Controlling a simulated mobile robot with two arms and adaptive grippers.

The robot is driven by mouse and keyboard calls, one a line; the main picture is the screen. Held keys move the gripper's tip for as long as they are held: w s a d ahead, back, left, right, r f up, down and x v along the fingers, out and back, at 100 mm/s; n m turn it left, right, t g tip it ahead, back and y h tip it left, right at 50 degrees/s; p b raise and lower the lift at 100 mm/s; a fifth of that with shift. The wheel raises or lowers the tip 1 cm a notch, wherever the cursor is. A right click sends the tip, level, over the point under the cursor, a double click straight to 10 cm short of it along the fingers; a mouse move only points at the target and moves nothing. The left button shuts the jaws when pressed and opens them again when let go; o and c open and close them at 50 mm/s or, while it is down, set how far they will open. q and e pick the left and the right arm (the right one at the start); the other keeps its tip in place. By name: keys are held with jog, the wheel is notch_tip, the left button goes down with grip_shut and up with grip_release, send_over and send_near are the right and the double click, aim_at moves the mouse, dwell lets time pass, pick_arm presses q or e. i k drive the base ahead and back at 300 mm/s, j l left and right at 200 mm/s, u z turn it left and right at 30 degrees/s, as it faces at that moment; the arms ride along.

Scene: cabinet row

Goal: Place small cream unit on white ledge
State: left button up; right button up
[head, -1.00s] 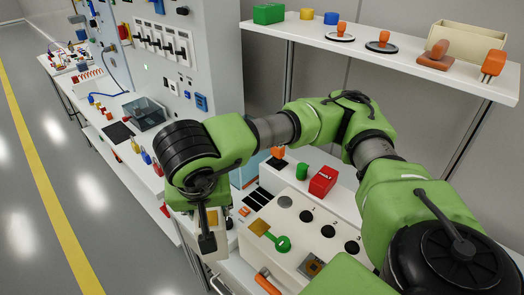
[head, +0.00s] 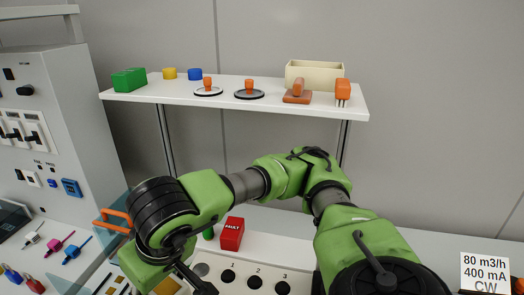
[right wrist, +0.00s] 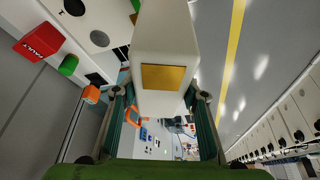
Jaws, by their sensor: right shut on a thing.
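The small cream unit (right wrist: 165,35) is a pale block with a gold square on one face. In the right wrist view it sits between the two fingers of my right gripper (right wrist: 164,112), which is shut on it. In the head view my right arm hides most of the gripper, and I cannot make out the unit clearly. My left gripper is not in view.
A red FAULT block (head: 231,234) stands on the low ledge beside a green piece. The shelf bears a green block (head: 130,79), a cream bin (head: 315,75) and several orange-handled pieces. A grey switch cabinet (head: 45,125) stands at the left.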

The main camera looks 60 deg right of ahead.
aim_at(290, 251)
jog(key=i+j+z, duration=0.15)
jog(key=z, duration=0.3)
jog(key=i+j+z, duration=0.1)
jog(key=j+z, duration=0.15)
jog(key=z, duration=0.2)
jog(key=i+j+z, duration=0.1)
jog(key=j+z, duration=0.15)
jog(key=z, duration=0.25)
jog(key=j+z, duration=0.25)
jog(key=z, duration=0.2)
jog(key=j+z, duration=0.3)
jog(key=z, duration=0.15)
